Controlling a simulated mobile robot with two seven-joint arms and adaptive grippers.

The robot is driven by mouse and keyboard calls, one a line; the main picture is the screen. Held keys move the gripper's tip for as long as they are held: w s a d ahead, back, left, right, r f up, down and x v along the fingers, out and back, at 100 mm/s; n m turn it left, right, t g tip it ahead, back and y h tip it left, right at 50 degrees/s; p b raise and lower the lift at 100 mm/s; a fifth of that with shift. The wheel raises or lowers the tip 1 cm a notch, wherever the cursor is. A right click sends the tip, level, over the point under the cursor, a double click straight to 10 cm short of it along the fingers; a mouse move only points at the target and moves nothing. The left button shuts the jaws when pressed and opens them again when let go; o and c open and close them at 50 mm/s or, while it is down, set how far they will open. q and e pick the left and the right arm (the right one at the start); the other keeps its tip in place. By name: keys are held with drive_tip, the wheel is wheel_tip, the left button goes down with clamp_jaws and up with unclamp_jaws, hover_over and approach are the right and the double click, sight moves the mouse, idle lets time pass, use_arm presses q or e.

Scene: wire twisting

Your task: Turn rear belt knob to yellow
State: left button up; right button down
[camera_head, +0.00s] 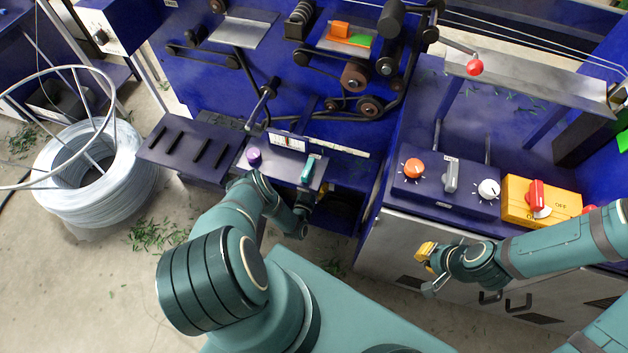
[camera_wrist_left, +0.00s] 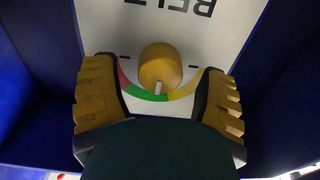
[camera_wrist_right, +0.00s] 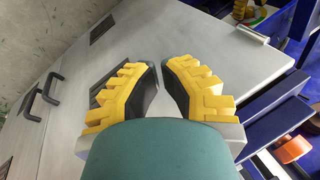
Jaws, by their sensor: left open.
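In the left wrist view, an orange-yellow round knob (camera_wrist_left: 160,66) with a white pointer sits on a white panel (camera_wrist_left: 205,40) lettered BELT, seen upside down. A red, green and yellow arc curves under it. In the head view my left gripper is hidden behind my arm. My right gripper (camera_head: 428,258) hangs in front of the grey cabinet. Its fingertips (camera_wrist_right: 160,66) are close together, with nothing seen between them.
A control box (camera_head: 445,190) with orange and white knobs and a yellow box (camera_head: 540,205) with a red switch stand at right. A purple knob (camera_head: 254,157) and a teal switch (camera_head: 308,170) are at centre. A wire coil (camera_head: 90,170) lies at left.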

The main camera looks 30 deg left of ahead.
use_arm(q)
drive_tip(key=c, duration=1.2)
drive_tip(key=shift+n, duration=0.3)
drive_tip(key=n, duration=0.5)
drive_tip(key=shift+a, duration=0.15)
drive_tip(key=n, duration=0.5)
drive_tip(key=shift+w+a+n, duration=0.1)
drive_tip(key=shift+n, duration=0.3)
drive_tip(key=o, duration=1.2)
drive_tip(key=shift+f, duration=0.1)
